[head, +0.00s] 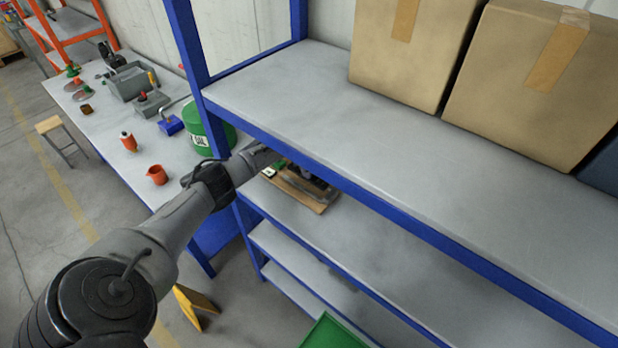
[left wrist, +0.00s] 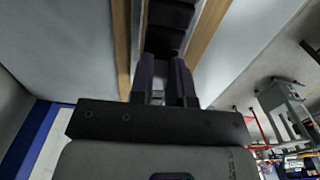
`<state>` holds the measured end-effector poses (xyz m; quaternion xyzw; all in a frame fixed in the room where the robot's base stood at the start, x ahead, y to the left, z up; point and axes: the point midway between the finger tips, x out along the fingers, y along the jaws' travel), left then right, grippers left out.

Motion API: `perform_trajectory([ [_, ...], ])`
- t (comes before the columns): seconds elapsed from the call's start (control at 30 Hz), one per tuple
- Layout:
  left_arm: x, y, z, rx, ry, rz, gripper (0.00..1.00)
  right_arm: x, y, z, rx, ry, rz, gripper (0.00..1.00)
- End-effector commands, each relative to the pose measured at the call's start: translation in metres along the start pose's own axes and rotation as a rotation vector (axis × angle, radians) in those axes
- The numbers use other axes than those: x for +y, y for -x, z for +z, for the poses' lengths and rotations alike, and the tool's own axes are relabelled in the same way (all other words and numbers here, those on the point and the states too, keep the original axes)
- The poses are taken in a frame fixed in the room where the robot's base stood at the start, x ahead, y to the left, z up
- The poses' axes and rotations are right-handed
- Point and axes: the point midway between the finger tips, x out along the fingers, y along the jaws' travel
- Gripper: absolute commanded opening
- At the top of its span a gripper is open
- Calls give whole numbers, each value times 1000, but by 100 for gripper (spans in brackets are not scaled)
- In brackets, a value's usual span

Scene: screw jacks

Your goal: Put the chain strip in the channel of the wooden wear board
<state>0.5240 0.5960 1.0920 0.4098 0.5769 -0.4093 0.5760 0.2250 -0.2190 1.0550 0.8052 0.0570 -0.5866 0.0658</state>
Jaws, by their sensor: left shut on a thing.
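The wooden wear board (head: 298,199) lies on the rack's middle shelf, partly hidden by the upper shelf. In the left wrist view its two wooden rails show, the left one (left wrist: 121,40) and the right one (left wrist: 208,30). The black chain strip (left wrist: 170,18) runs lengthwise between these rails. I cannot tell whether it touches the channel floor. My left gripper (left wrist: 166,72) is shut on the near end of the chain strip. In the head view my left arm reaches under the upper shelf, and the gripper is mostly hidden. My right gripper is in neither view.
The blue-edged upper shelf (head: 330,95) hangs close above my left gripper and carries cardboard boxes (head: 410,50). A green oil drum (head: 205,130) stands left of the rack post on the workbench (head: 110,120). The middle shelf is clear right of the board.

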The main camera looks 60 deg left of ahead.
Motion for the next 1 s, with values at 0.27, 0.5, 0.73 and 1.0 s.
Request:
perform_trajectory([
  [0.27,-1,-32,0,-1,0,0,0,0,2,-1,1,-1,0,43],
  [0.5,-1,-34,0,0,-1,0,0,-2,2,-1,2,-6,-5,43],
  [0.73,-2,-36,0,0,-1,-1,22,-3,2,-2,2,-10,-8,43],
  [1.0,-2,-36,0,0,-1,-1,42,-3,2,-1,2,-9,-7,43],
])
